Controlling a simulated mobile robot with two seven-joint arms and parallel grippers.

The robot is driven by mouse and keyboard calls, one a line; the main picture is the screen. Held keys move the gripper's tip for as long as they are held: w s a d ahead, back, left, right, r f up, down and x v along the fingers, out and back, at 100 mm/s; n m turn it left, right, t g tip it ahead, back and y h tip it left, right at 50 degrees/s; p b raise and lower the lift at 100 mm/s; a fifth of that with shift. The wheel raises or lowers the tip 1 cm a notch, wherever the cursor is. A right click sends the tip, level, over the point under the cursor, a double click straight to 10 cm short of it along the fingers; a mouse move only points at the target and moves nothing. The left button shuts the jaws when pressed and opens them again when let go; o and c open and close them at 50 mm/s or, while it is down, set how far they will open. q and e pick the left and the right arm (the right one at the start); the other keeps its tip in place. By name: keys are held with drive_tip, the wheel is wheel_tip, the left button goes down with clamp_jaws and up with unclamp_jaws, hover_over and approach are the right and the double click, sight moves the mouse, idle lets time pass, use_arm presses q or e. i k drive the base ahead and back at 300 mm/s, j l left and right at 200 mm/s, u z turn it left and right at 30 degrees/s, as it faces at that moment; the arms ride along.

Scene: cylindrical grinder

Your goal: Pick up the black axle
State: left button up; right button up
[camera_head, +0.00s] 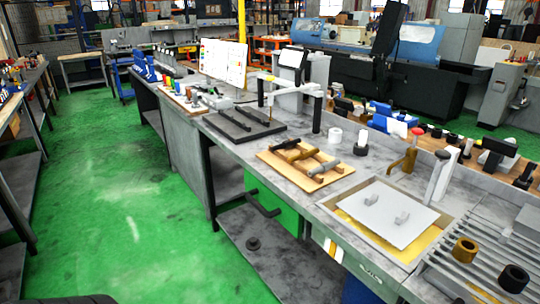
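A light wooden board (268,155) lies on the grey workbench in the middle of the view. Several stepped axles rest side by side on it. The darkest, a dark brown to black axle (284,145), lies on the far side of the board. A bronze one (298,154) lies beside it and a grey one (325,169) is nearest. They are small here, so I cannot tell for sure which is the black axle. Neither of my grippers is in view.
A dark plate with a measuring stand (317,108) stands behind the board. A tray with a white lid (388,212) is nearer. Green floor (130,220) on the left is clear.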

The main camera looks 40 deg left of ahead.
sight(285, 144)
drive_tip(key=u, duration=1.15)
